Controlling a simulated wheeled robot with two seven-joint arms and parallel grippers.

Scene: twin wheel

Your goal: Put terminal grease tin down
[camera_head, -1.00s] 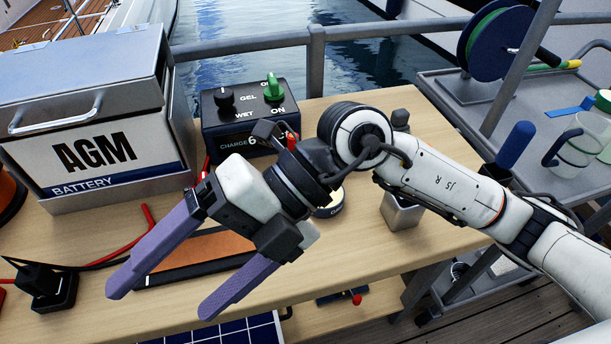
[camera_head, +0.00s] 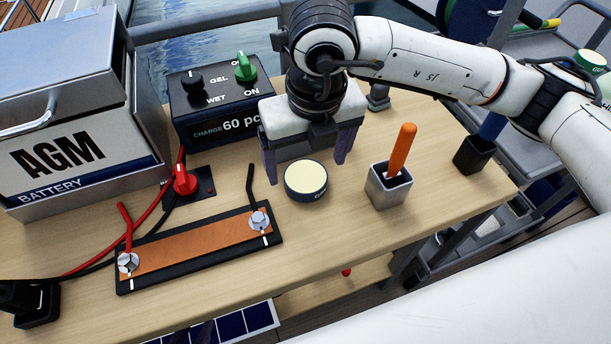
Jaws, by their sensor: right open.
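The terminal grease tin (camera_head: 306,181), a round dark tin with a pale cream top, sits upright on the wooden bench (camera_head: 440,165). It stands right of the copper bar and left of the metal cup. My right gripper (camera_head: 307,158) is open and points down just behind the tin. Its two purple fingers are spread wide, one toward each side of the tin, and nothing is held between them. I cannot tell whether a finger touches the tin. My left gripper is not in view.
A charger box (camera_head: 215,110) stands behind, with the AGM battery (camera_head: 75,150) at left. A copper bar (camera_head: 190,245) with bolts and a red switch (camera_head: 185,182) lie left of the tin. A metal cup (camera_head: 388,188) holds an orange-handled tool. Bare bench lies in front of the tin.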

